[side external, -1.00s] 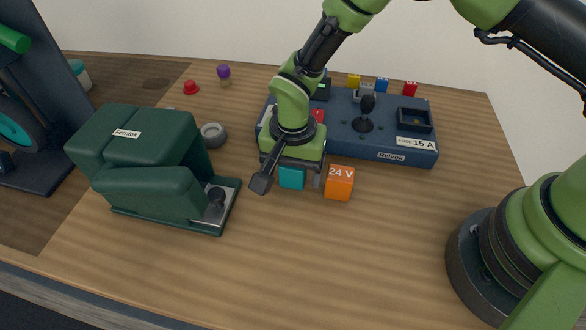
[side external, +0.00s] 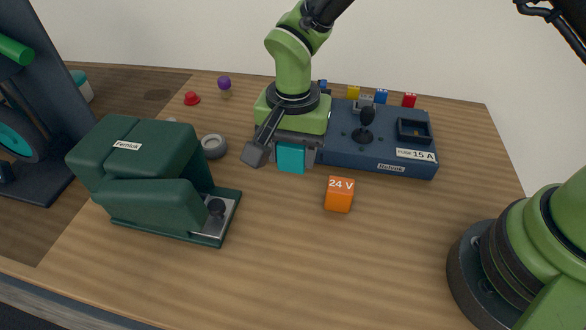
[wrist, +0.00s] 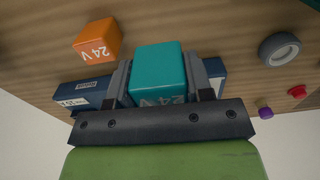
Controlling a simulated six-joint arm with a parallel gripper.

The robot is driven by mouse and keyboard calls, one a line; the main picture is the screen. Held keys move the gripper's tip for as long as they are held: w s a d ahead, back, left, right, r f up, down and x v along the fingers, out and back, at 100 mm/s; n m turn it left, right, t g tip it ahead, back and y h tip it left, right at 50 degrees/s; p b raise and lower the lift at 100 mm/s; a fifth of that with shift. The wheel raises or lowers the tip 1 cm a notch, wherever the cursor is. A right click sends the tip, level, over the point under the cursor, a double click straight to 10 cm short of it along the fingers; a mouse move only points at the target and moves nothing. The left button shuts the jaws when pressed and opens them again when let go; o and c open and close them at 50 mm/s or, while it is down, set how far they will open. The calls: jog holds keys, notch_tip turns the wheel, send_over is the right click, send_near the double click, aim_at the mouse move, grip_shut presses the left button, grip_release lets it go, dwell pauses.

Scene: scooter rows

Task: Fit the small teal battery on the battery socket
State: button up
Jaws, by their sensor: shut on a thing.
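The teal battery (side external: 291,157) is a small block held between the fingers of my gripper (side external: 284,156), which is shut on it. In the wrist view the teal battery (wrist: 158,73) sits between both fingers, with "24 V" lettering partly showing. It appears raised above the table, in front of the left part of the blue panel (side external: 345,159). No part is labelled as the battery socket in a way I can read. My gripper and arm hide the panel's left part. A black joystick (side external: 366,118) and a dark open-topped square frame (side external: 414,131) show on the panel.
An orange 24 V block (side external: 339,195) stands on the table in front of the panel. A green seat-like unit (side external: 150,175) is at left. A grey ring (side external: 213,146), a red knob (side external: 192,98) and a purple knob (side external: 224,83) lie behind it. The front table is clear.

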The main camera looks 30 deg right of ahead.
notch_tip(320, 180, up, 10)
jog(key=shift+f, duration=0.1)
jog(key=shift+w+d, duration=0.15)
jog(key=shift+d, duration=0.45)
jog(key=s+d, duration=0.2)
jog(key=d, duration=1)
jog(key=s+d, duration=0.2)
jog(key=d, duration=1)
jog(key=shift+d+f, duration=0.15)
jog(key=shift+f, duration=1.6)
jog(key=shift+d+f, duration=0.2)
jog(key=shift+f, duration=1.5)
jog(key=shift+d+f, duration=0.15)
jog(key=shift+f, duration=1.6)
jog(key=shift+s+f, duration=0.1)
jog(key=shift+f, duration=0.6)
jog(key=o, duration=1.6)
